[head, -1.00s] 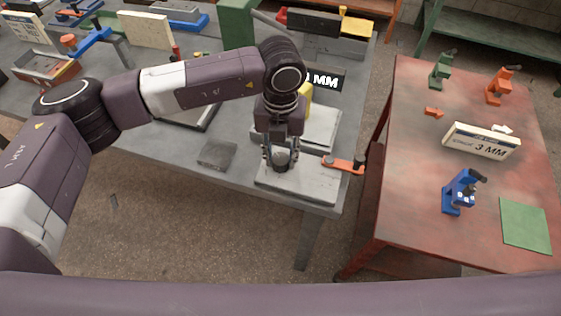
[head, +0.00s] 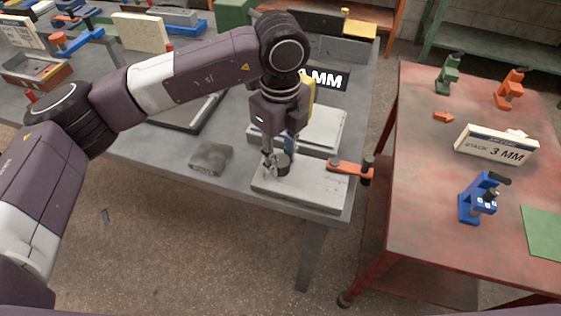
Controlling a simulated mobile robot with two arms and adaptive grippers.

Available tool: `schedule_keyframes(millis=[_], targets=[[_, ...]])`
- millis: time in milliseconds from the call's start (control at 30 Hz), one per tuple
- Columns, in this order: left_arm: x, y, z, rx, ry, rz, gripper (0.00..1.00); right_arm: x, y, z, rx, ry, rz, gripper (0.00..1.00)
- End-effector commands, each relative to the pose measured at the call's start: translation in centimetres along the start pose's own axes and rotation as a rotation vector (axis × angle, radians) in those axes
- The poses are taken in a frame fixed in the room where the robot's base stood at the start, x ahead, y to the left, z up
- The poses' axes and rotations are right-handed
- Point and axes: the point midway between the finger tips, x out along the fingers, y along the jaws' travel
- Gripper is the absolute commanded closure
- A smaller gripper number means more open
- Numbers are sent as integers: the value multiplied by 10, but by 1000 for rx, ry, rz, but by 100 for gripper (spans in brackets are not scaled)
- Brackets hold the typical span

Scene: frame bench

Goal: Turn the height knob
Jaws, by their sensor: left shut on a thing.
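The height knob (head: 283,165) is a small dark grey cylinder on a pale grey flat plate (head: 318,192) at the front right corner of the grey bench. My left gripper (head: 277,162) reaches down over the plate from above and is shut on the knob. One finger shows at the knob's left and the other stands behind it. The gripper partly hides the knob's top. My right gripper is not in view.
An orange clamp (head: 345,168) sits at the plate's right on the bench edge. A grey block (head: 211,158) lies to the left.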

Motion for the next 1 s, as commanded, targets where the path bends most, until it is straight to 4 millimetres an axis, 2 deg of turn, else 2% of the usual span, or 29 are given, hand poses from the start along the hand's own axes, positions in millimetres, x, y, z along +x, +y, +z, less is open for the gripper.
schedule_keyframes(millis=[100, 400, 933, 967, 1000], targets=[[0, -2, 2, -74, -4, -6, 95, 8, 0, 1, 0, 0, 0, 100], [-2, -1, 2, -186, -3, -6, 95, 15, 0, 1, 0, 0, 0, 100], [-3, -1, 2, -210, -4, -6, 95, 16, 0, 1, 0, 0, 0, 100], [-3, -1, 2, -210, -4, -6, 70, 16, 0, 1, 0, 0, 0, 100], [-3, -1, 2, -209, -4, -6, 65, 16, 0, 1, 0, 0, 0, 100]])
